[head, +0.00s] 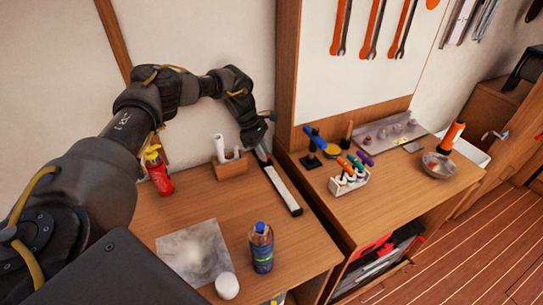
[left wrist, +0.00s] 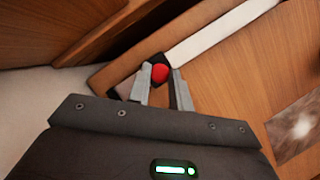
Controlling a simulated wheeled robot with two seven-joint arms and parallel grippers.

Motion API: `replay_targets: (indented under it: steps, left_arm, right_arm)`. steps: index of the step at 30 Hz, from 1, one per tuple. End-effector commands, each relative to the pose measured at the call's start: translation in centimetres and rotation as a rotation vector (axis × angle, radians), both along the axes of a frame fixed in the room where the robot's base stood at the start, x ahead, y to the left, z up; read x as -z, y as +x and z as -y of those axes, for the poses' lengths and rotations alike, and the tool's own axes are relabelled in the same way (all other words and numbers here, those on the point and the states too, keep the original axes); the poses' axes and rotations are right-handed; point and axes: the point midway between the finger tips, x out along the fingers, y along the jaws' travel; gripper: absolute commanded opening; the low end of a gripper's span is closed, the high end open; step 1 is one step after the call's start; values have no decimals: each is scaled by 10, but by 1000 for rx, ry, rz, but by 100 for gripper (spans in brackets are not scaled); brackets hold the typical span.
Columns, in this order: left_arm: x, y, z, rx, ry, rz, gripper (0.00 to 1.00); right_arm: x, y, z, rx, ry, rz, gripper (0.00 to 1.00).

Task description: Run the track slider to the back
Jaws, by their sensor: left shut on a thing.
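The track (head: 283,188), a pale strip in a dark-edged base, lies on the wooden bench and runs from near the wall toward the front. It also shows in the left wrist view (left wrist: 210,37). My left gripper (head: 262,153) is low over the track's wall end. In the left wrist view its fingers are shut on the red slider knob (left wrist: 160,73), near the dark end of the track. The knob is hidden by the gripper in the head view. My right gripper is not in view.
A wooden block with white tubes (head: 230,167) stands left of the track, and a red bottle (head: 158,172) further left. A blue-capped bottle (head: 261,248) and a white ball (head: 227,286) are nearer the front. A wooden upright (head: 287,70) rises just right of my gripper.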

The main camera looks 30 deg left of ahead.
Motion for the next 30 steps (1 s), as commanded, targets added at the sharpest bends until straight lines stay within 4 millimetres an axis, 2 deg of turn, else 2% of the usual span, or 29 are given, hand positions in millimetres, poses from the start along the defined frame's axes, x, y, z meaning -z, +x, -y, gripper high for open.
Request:
replay_targets:
  steps: [6,7,12,23,30]
  left_arm:
    - [-2,2,3,3,-2,3,0]
    - [-2,2,3,4,-2,3,22]
    - [-1,2,3,5,-1,2,42]
    - [-6,1,-1,2,0,2,42]
    - [-41,-1,-14,3,-1,5,42]
  right_arm:
    - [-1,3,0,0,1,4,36]
    - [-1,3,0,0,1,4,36]
    - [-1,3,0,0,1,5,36]
    - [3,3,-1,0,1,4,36]
    - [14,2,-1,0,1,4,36]
